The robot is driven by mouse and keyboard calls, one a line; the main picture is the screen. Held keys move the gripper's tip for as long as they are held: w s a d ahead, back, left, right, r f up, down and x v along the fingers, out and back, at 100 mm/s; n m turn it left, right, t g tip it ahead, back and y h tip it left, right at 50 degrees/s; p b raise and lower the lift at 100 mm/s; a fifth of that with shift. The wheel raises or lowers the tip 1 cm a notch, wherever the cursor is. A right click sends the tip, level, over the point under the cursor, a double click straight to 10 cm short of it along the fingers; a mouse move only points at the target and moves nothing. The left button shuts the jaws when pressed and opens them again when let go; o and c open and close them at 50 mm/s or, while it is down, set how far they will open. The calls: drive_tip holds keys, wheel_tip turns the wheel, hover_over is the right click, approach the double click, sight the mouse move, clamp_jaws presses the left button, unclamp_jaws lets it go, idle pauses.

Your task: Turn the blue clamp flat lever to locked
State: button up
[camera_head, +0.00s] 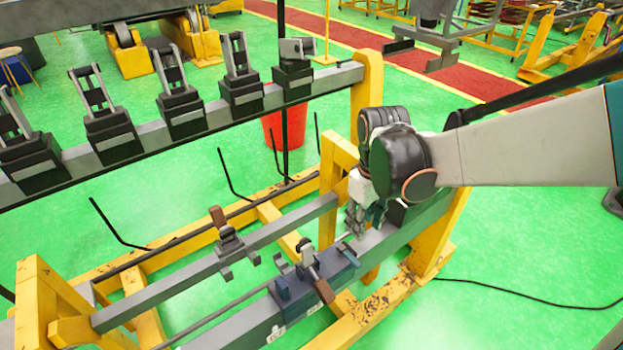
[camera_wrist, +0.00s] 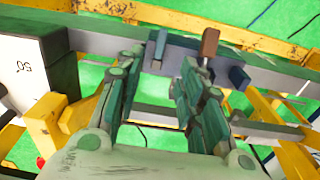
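The blue clamp (camera_head: 338,268) sits on the near grey beam, with a brown-handled lever (camera_head: 322,287) tilted down over its near side. A small blue-grey flat lever (camera_head: 347,254) sticks up at its right end, close to my gripper (camera_head: 362,218). In the wrist view my gripper (camera_wrist: 163,62) is open, its green fingers spread apart. The flat lever (camera_wrist: 159,48) shows between the fingertips; I cannot tell whether they touch it. The brown handle (camera_wrist: 209,42) stands just right of the right finger, with a blue block (camera_wrist: 239,78) beyond it. The fingers hide part of the clamp.
Another brown-handled clamp (camera_head: 227,235) stands on the parallel bar to the left. A black block (camera_head: 405,212) is on the beam behind my gripper. Yellow frame posts (camera_head: 437,235) flank the beam. Several black clamps line the rear rail (camera_head: 150,140). Green floor is open at right.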

sight(355, 261)
drive_tip(key=f+b, duration=0.2)
drive_tip(key=f, duration=0.5)
drive_tip(key=f+b, duration=0.2)
drive_tip(key=f, duration=0.5)
drive_tip(key=shift+w+a+f, duration=0.15)
drive_tip(key=shift+a+f, duration=0.05)
drive_tip(key=shift+f, duration=0.1)
clamp_jaws()
